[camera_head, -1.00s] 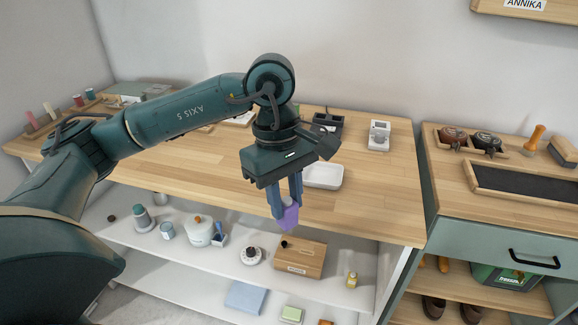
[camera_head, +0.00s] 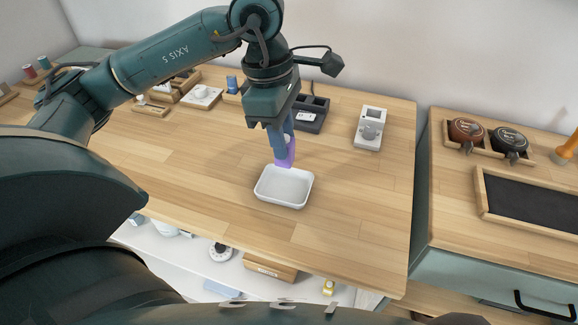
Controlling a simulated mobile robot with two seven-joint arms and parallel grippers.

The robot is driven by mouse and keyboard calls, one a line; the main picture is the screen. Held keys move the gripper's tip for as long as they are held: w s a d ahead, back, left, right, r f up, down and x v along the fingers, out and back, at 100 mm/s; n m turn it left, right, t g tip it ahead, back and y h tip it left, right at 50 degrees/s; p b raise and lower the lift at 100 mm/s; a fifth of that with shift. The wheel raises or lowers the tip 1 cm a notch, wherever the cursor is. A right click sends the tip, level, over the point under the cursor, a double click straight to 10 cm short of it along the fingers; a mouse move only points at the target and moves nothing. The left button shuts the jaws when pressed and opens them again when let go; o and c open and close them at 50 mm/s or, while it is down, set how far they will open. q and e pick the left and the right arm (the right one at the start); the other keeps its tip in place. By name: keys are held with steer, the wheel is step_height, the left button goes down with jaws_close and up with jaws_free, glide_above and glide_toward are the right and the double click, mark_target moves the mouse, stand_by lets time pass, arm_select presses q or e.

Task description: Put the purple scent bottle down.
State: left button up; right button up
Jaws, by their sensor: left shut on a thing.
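The purple scent bottle (camera_head: 286,154) is in my left gripper (camera_head: 284,146), which points down over the wooden table. The gripper's blue fingers are shut on the bottle and partly cover it. The bottle's lower end shows just behind the far rim of a white tray (camera_head: 264,190); I cannot tell whether it touches the table. The white tray is empty. My right gripper is not in view.
A dark tray (camera_head: 310,122) stands behind the gripper, and a grey-white device (camera_head: 370,130) stands to the right. The wooden tabletop (camera_head: 350,210) is clear around the white tray. A shelf with several items lies below the front edge.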

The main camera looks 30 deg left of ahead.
mark_target(283, 166)
arm_select(q)
step_height(283, 166, down, 6)
steer(key=shift+s+f, duration=0.1)
steer(key=shift+f, duration=0.35)
steer(key=shift+f, duration=0.1)
steer(key=shift+f, duration=0.15)
steer(key=o, duration=1)
steer(key=r, duration=0.4)
steer(key=a+r, duration=0.1)
steer(key=r, duration=0.7)
steer(key=shift+s+a+r, duration=0.2)
steer(key=shift+a+r, duration=0.05)
steer(key=shift+a, duration=0.1)
